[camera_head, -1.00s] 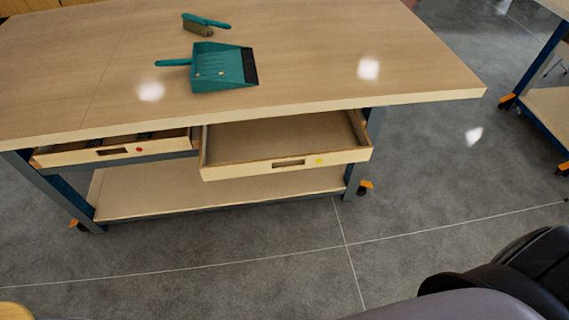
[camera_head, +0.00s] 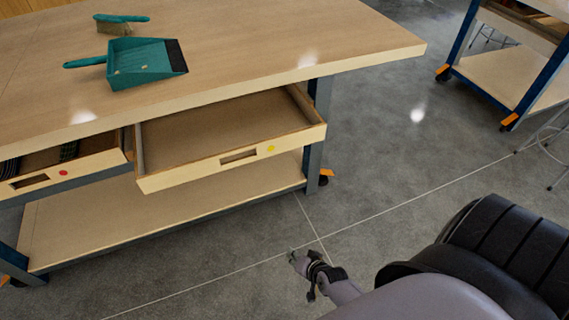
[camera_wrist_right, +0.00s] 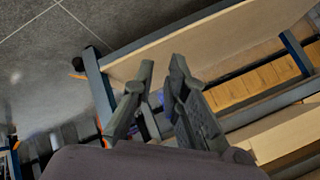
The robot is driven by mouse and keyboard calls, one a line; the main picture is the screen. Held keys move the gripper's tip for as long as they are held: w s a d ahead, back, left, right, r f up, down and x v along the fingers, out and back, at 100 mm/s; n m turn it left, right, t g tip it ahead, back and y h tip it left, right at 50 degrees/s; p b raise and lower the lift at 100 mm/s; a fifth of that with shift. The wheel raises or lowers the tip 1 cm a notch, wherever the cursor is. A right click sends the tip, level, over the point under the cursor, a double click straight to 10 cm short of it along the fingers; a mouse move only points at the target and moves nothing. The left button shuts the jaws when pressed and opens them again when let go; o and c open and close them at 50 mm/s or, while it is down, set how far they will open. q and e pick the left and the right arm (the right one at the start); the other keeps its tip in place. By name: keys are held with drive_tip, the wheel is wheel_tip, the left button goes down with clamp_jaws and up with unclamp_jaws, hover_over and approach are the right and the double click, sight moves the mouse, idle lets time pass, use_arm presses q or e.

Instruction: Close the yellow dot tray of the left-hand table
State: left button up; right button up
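The yellow dot tray (camera_head: 205,168) is a wooden drawer under the left-hand table's top. It is pulled out well past the edge, and its inside looks empty. Its front has a dark handle slot and a yellow dot (camera_head: 270,149). My right gripper (camera_head: 296,258) is low over the floor, in front of and below the tray's right end, apart from it. In the right wrist view its two fingers (camera_wrist_right: 162,64) stand a little apart with nothing between them. My left gripper is not in view.
A red dot tray (camera_head: 85,170) beside it is also partly out and holds dark items. A teal dustpan (camera_head: 145,62) and brush (camera_head: 120,22) lie on the table (camera_head: 240,55). Table legs and orange-braked casters stand below. Another table (camera_head: 500,85) is at right; floor between is clear.

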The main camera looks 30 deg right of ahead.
drive_tip(key=w+d+r+m+t+b, duration=0.1)
drive_tip(key=w+r, duration=0.1)
drive_tip(key=w+d+r+m+t+h+b, duration=0.1)
drive_tip(key=w+d+r+m+b, duration=0.1)
drive_tip(key=w, duration=0.1)
drive_tip(key=w+d+r+m+t+b, duration=0.1)
drive_tip(key=w+d+r+b, duration=0.1)
drive_tip(key=w, duration=0.1)
drive_tip(key=shift+w+m+t, duration=0.25)
drive_tip(key=shift+m+t, duration=0.15)
clamp_jaws()
drive_tip(key=m+t+h+b, duration=0.3)
drive_tip(key=m+t+b, duration=0.2)
drive_tip(key=m+b, duration=0.2)
approach(285, 141)
drive_tip(key=shift+n, duration=0.3)
drive_tip(key=x, duration=0.5)
drive_tip(key=shift+w+r, duration=0.15)
drive_tip(key=shift+w, duration=0.15)
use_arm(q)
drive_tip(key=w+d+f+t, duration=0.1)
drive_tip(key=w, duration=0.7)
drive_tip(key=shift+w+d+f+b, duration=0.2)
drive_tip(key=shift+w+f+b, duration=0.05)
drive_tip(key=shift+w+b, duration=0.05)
use_arm(e)
drive_tip(key=shift+x, duration=0.8)
drive_tip(key=shift+w, duration=0.1)
